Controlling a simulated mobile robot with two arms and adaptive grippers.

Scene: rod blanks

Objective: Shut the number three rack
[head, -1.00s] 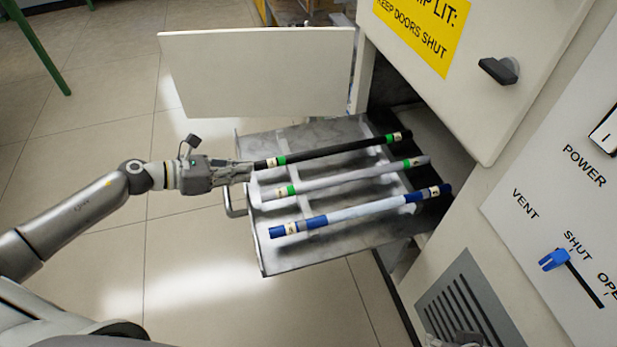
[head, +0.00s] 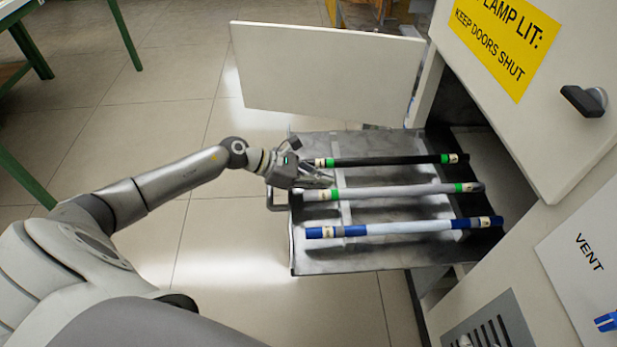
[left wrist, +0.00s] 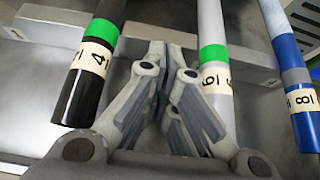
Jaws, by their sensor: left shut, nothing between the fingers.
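The pulled-out rack (head: 365,262) is a grey metal tray sticking out of the cabinet, with a bar handle (head: 276,201) at its front edge. I cannot read a number three on it. It bears a black rod (head: 390,161), a grey rod (head: 410,190) and a white-and-blue rod (head: 405,228). My left gripper (head: 331,181) is shut and empty at the rack's front end, between the black and grey rod ends. In the left wrist view its fingers (left wrist: 165,75) lie between the rods marked 4 and 6.
An open white door panel (head: 325,70) stands behind the rack. The cabinet (head: 555,215) has a yellow warning sign (head: 495,35), a black door knob (head: 583,100) and a blue lever (head: 606,322). Floor left of the rack is clear. Green table legs (head: 125,35) stand far left.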

